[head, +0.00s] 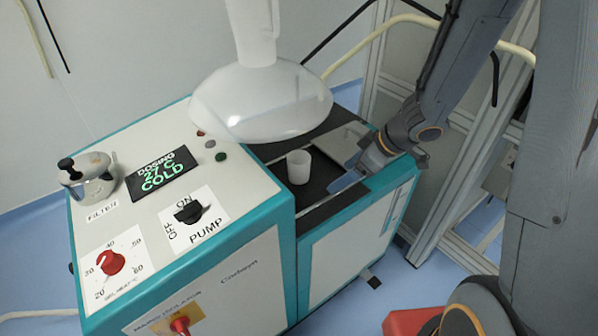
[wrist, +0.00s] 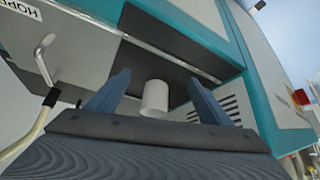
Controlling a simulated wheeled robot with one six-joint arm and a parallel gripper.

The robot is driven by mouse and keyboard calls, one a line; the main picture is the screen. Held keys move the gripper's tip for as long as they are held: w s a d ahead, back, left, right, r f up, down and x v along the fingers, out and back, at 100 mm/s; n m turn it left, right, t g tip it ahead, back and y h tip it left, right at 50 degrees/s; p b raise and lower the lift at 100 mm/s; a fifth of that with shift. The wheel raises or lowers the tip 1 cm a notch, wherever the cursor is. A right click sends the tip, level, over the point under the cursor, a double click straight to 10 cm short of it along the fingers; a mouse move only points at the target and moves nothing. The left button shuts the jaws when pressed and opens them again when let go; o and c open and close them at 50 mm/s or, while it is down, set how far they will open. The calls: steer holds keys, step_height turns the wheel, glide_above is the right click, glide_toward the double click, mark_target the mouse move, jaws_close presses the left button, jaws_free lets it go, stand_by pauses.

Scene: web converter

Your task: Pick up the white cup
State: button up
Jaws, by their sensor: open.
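The white cup (head: 299,167) stands upright on the black recessed surface (head: 318,187) of the machine in the head view. My gripper (head: 348,183) is to the right of the cup, low over the same surface, and apart from it. In the wrist view the white cup (wrist: 154,98) shows between and beyond the two blue fingers of my gripper (wrist: 158,92). The fingers are spread wide and hold nothing.
A large translucent hood (head: 262,100) hangs above and left of the cup. A raised control panel (head: 240,190) with knobs and a display borders the cup's left side. A grey plate (head: 341,143) lies behind the cup. A metal frame (head: 440,200) stands at right.

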steer(key=p, duration=0.1)
glide_above(308, 173)
steer(key=shift+w, duration=0.15)
steer(key=shift+b+x, duration=0.45)
steer(key=shift+x, duration=2.2)
steer(key=shift+r, duration=0.1)
steer(key=c, duration=1.1)
